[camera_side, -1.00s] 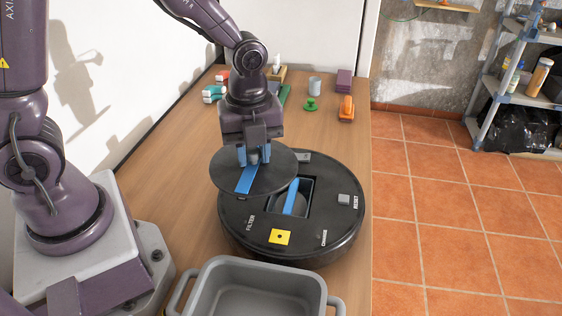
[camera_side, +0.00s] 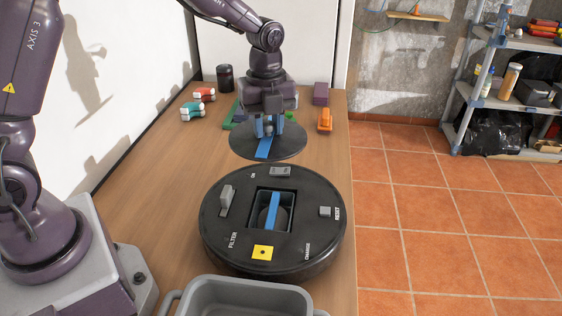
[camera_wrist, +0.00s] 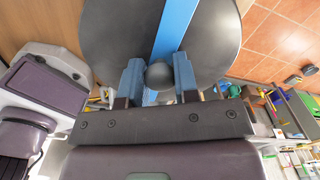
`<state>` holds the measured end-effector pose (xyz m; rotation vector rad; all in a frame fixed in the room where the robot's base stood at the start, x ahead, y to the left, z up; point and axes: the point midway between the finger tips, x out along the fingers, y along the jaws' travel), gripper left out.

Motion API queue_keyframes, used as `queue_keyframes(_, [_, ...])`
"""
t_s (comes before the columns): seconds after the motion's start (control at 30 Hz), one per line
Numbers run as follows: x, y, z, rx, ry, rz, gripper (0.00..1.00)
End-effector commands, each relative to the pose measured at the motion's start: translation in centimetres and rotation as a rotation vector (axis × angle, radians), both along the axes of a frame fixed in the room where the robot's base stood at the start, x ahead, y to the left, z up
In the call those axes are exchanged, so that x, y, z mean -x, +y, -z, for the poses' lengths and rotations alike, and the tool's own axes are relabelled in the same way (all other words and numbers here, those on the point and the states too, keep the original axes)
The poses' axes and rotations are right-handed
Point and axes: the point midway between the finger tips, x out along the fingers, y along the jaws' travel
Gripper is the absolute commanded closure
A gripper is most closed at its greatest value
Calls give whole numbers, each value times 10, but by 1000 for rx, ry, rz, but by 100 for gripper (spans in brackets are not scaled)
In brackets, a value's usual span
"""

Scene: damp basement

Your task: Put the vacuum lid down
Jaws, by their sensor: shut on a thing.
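The vacuum lid is a dark round disc (camera_side: 290,142) with a blue stripe and a knob. My gripper (camera_side: 268,127) is shut on it from above and holds it roughly level over the wooden table, behind the robot vacuum. In the wrist view, the blue fingers (camera_wrist: 158,82) sit on both sides of the lid's dark round knob (camera_wrist: 159,74), and the lid (camera_wrist: 110,30) fills the top middle. I cannot tell the exact gap below the lid. The black round robot vacuum (camera_side: 225,255) stands in front, its square compartment open with a blue strip inside.
A grey bin (camera_side: 250,289) stands at the front. Behind the lid are an orange object (camera_side: 325,120), a purple block (camera_side: 320,94), a dark jar (camera_side: 225,77), red-and-white and teal pieces (camera_side: 192,109) and green items. Bare table (camera_side: 165,170) lies left of the lid.

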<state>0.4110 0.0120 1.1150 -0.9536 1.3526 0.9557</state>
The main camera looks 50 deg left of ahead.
Motion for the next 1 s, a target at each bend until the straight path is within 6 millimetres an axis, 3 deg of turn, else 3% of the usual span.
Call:
queue_keyframes(0.03, [-18,10,8,0,2,-6,95])
queue_keyframes(0.2, [-70,46,32,0,2,-9,95])
queue_keyframes(0.4, [-111,88,66,0,2,-9,95])
queue_keyframes(0.63, [-131,118,91,0,0,-6,95])
queue_keyframes(0.77, [-133,123,103,0,2,-5,95])
queue_keyframes(1.0, [-133,123,147,1,1,-4,95])
